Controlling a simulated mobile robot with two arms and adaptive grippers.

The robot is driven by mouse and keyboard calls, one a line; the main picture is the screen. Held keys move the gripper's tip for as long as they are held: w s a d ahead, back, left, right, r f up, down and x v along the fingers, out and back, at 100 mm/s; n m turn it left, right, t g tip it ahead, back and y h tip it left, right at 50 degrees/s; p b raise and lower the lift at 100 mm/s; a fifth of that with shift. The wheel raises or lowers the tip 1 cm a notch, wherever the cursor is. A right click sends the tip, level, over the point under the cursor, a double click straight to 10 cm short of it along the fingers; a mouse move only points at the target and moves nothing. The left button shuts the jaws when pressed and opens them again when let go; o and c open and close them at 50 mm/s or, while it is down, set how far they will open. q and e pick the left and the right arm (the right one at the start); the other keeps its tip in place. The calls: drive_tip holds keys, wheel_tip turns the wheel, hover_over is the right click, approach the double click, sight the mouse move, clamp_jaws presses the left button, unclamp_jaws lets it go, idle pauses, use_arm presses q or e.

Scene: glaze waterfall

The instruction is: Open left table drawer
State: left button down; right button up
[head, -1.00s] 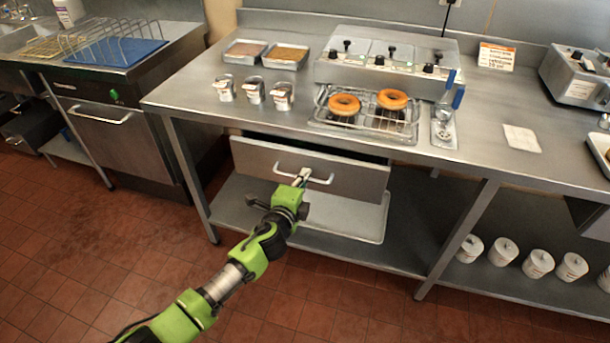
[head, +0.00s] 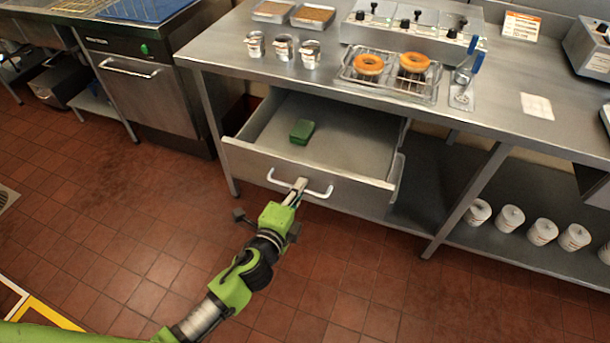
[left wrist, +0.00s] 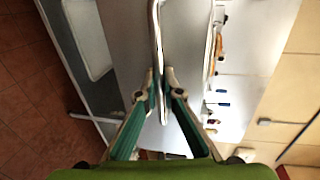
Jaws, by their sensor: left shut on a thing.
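The left table drawer (head: 350,150) is pulled well out from under the steel table, so its inside shows in the head view. A green block (head: 302,131) lies on the drawer floor, toward the left. My left gripper (head: 298,188) is shut on the white drawer handle (head: 318,191) near its middle. In the left wrist view, the fingers (left wrist: 161,80) close around the handle bar (left wrist: 155,40). My right gripper is not in view.
The steel table (head: 225,70) holds metal cups (head: 283,47), a wire rack (head: 385,84) with two donuts and a fryer unit (head: 412,30). White canisters (head: 510,217) stand on the lower shelf at the right. The tiled floor (head: 340,290) in front is clear.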

use_arm(q)
drive_tip(key=shift+s+a, duration=0.1)
drive_tip(key=shift+s, duration=0.3)
drive_tip(key=c, duration=2.5)
unclamp_jaws()
drive_tip(key=shift+s, duration=0.1)
drive_tip(key=v, duration=1.2)
